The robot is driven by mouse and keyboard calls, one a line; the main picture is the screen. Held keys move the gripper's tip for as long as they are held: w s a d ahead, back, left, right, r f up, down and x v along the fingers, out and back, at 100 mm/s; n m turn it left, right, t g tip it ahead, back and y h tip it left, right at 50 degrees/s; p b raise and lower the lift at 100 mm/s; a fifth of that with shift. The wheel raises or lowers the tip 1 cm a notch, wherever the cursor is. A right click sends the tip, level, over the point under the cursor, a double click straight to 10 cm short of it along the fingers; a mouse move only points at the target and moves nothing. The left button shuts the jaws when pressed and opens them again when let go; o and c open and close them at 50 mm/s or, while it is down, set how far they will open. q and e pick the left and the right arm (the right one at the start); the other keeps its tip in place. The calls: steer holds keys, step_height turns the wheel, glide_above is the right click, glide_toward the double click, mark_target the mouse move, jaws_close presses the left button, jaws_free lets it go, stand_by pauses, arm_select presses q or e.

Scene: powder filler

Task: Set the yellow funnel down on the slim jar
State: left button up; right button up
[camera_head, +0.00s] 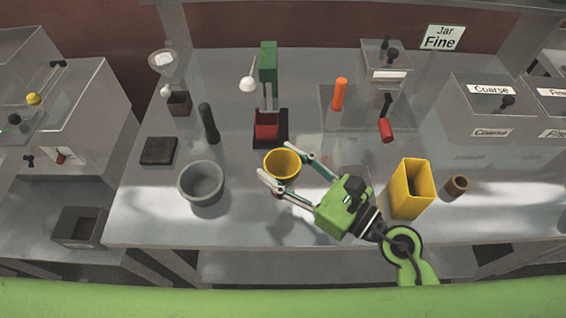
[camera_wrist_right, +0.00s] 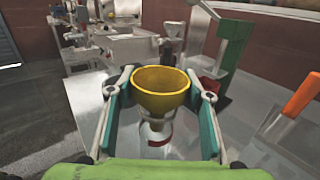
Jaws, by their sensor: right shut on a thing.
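The yellow funnel (camera_head: 282,164) is between the fingers of my right gripper (camera_head: 275,161), near the middle of the bench in the head view. The wrist view shows the funnel (camera_wrist_right: 161,98) upright, wide mouth up, with my right gripper shut on it. Below it in the wrist view is a pale, see-through piece with a red and white ring (camera_wrist_right: 158,141). This may be the slim jar, but I cannot tell for sure, nor whether the funnel touches it. In the head view the funnel hides what is beneath. My left gripper is out of view.
A grey bowl (camera_head: 202,184) stands left of the funnel, and a black rod (camera_head: 208,124) stands behind the bowl. A green stand with a red base (camera_head: 270,127) is just behind the funnel. A tall yellow container (camera_head: 411,190) and small brown cup (camera_head: 456,187) are to the right.

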steer(key=shift+f, duration=0.1)
stand_by(0.3)
steer(key=o, duration=1.2)
steer(key=shift+c, duration=0.2)
steer(key=v, duration=1.2)
